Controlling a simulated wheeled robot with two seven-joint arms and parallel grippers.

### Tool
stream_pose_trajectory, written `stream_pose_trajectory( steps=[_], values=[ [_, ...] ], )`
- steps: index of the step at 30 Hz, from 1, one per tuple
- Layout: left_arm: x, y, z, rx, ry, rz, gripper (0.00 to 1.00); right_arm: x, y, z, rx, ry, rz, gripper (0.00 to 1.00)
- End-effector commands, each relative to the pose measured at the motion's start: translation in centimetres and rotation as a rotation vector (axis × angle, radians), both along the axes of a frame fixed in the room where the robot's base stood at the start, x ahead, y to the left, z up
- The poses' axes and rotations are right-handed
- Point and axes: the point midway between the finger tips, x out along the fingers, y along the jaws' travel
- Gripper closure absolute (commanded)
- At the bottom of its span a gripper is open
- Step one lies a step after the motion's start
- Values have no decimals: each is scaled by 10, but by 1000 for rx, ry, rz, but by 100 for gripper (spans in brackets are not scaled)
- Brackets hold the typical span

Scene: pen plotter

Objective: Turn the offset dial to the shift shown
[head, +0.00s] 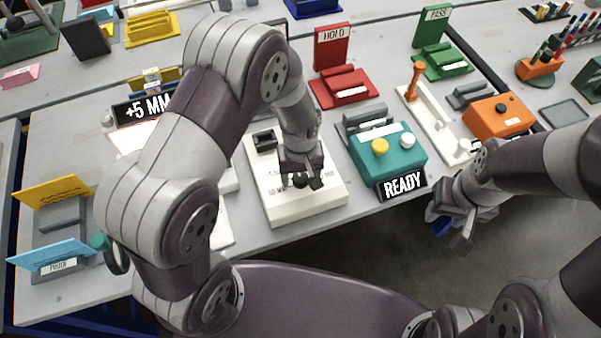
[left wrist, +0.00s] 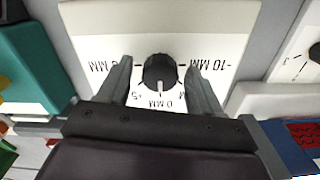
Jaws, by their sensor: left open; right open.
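The offset dial is a black knob (left wrist: 159,72) on a white panel (left wrist: 200,20) with "0 MM", "-10 MM" and "+5" marks around it. The knob's white pointer line faces the "0 MM" mark. My left gripper (left wrist: 160,82) is open, with one finger on each side of the knob; small gaps seem to show between fingers and knob. In the head view my left gripper (head: 301,178) is over the white dial box (head: 310,212), largely hiding the dial. A black sign (head: 143,108) reads "+5 MM". My right gripper (head: 455,222) is open and empty, off the table's front edge.
A teal box (head: 392,160) with yellow and white buttons and a "READY" display (head: 404,186) stands right of the dial box. An orange box (head: 497,115) and a white base with an orange lever (head: 414,82) are further right. Red "HOLD" (head: 333,50) and green "PASS" (head: 433,30) stands are behind.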

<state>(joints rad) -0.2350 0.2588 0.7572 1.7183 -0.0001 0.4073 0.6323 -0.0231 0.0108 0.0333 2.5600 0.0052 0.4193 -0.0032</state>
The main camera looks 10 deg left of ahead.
Motion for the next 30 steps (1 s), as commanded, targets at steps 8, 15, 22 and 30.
stream_pose_trajectory(
  steps=[8, 15, 22, 30],
  values=[
    [0, 0, 0, 0, 0, 0, 91, 0, 0, 0, 0, 0, 0, 57],
    [0, 0, 1, 0, 0, -22, 91, 0, 0, 2, 0, 0, 0, 57],
    [0, 0, 3, 0, 1, -136, 91, 0, 0, 8, 0, 0, 0, 57],
    [1, 0, 3, 0, 0, -361, 91, 0, 0, 18, 0, 0, 0, 57]
  ],
)
